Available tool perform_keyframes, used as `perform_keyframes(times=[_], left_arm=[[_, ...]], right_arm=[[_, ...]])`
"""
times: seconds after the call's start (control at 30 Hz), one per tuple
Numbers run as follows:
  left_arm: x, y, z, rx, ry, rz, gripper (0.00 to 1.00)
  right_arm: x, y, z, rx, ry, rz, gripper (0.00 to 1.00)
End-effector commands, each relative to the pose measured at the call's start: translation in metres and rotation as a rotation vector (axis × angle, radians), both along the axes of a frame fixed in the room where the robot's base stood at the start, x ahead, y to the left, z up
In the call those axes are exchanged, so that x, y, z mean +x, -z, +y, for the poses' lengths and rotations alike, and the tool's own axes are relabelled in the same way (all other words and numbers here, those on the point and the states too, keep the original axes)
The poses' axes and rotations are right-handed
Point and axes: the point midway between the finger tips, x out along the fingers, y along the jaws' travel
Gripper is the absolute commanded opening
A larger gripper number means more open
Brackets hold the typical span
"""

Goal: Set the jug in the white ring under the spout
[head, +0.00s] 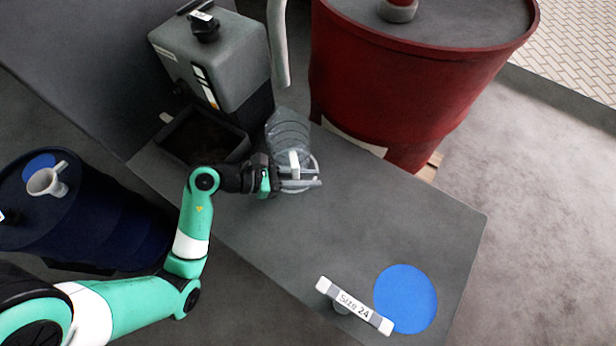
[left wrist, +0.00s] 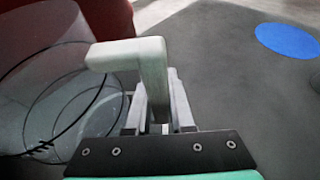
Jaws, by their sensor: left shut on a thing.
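The clear jug (head: 287,132) stands upright near the far edge of the bench, below the hanging spout (head: 278,50). My left gripper (head: 298,181) is shut on the jug's pale handle, which also shows in the left wrist view (left wrist: 153,75). The clear jug wall (left wrist: 60,95) fills the left of that view. A thin white ring (head: 318,166) shows around the jug's lower part. I cannot tell whether the jug's base rests inside it or is slightly above the bench. My right gripper is not in view.
A grey machine (head: 225,65) with a dark tray (head: 203,137) stands left of the jug. A large red drum (head: 405,95) stands behind it. A blue disc (head: 405,298) and a "Size 24" bar (head: 354,304) are at the near right. The bench middle is clear.

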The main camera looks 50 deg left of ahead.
Motion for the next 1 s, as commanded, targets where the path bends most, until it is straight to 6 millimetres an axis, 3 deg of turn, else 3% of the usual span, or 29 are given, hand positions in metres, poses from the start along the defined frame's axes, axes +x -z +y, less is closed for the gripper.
perform_keyframes(times=[0.1, 0.13, 0.3, 0.77, 1.0], left_arm=[[0.0, 0.002, 0.0, 0.001, 0.0, -0.004, 0.0], [0.0, 0.003, 0.0, 0.0, 0.0, 0.0, 0.25], [0.0, 0.002, 0.0, 0.0, 0.0, 0.0, 0.51], [0.0, -0.002, 0.0, 0.0, 0.0, -0.001, 0.51], [-0.035, -0.022, 0.021, -0.001, -0.009, 0.002, 0.51]], right_arm=[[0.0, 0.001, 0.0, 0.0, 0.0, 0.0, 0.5], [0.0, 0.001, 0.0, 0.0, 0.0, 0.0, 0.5], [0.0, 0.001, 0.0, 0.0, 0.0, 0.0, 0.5], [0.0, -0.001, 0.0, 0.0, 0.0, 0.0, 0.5], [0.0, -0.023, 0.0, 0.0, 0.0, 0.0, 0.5]])
